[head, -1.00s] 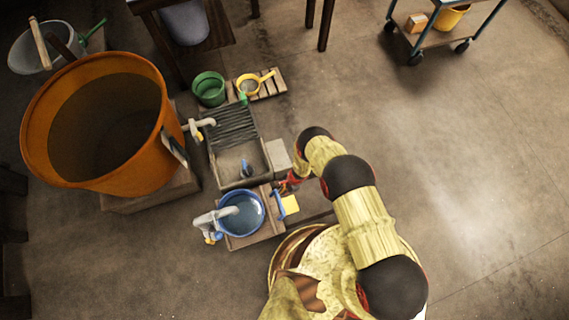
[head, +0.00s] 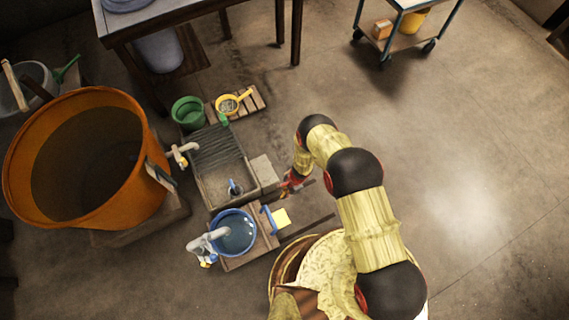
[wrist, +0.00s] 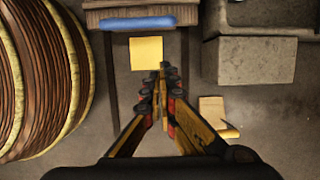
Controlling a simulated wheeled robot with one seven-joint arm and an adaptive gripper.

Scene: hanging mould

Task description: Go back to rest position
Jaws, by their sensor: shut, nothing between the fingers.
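My gripper (wrist: 163,75) is shut and empty in the wrist view, its two yellow and black fingers meeting at the tips. In the head view my gripper (head: 297,185) is small and partly hidden by my arm, right of the grey sink and the blue basin. In the wrist view a yellow square (wrist: 146,53) lies just beyond and left of the fingertips, apart from them as far as I can tell. The yellow square (head: 281,218) also shows in the head view, beside the blue basin (head: 240,241).
A large orange tub (head: 110,105) stands at the left, with the ribbed grey sink (head: 212,190) beside it. A green bucket (head: 188,112) and a yellow pan (head: 229,104) are behind. A table (head: 185,12) and a cart (head: 411,45) stand farther back. Floor at right is clear.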

